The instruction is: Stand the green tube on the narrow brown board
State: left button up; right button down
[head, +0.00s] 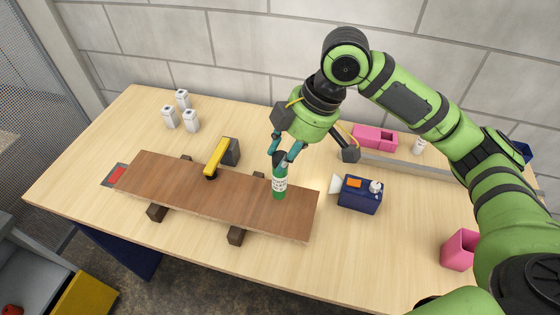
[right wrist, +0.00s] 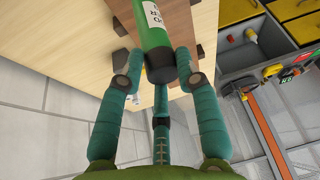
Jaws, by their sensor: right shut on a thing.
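The green tube (head: 280,184) has a white label and a dark cap, and is upright over the right part of the narrow brown board (head: 215,195). My right gripper (head: 284,157) is shut on the tube's upper end from above. In the right wrist view the tube (right wrist: 153,42) sits between my teal fingers, with the brown board (right wrist: 179,18) beyond it. I cannot tell whether the tube's base touches the board. The board lies raised on several dark blocks. My left gripper is not in view.
A yellow-and-black tool (head: 215,158) stands at the board's back edge. A navy box (head: 359,195) is right of the board. White bottles (head: 170,117) stand at the back left, a pink bin (head: 375,137) at the back right, and a pink cup (head: 459,249) at the front right.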

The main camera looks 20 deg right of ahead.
jog(key=shift+a+f, duration=0.15)
jog(key=shift+a, duration=0.2)
jog(key=shift+f, duration=0.3)
notch_tip(320, 180, down, 4)
jog(key=shift+r+p, duration=0.2)
jog(key=shift+p, duration=0.4)
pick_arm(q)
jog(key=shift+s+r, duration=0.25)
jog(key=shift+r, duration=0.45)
pick_arm(e)
jog(key=c, duration=0.9)
grip_release()
jog(key=shift+o, duration=0.2)
pick_arm(q)
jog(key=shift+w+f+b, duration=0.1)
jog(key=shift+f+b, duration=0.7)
jog(key=shift+b, duration=0.05)
pick_arm(e)
jog(key=v, duration=1.2)
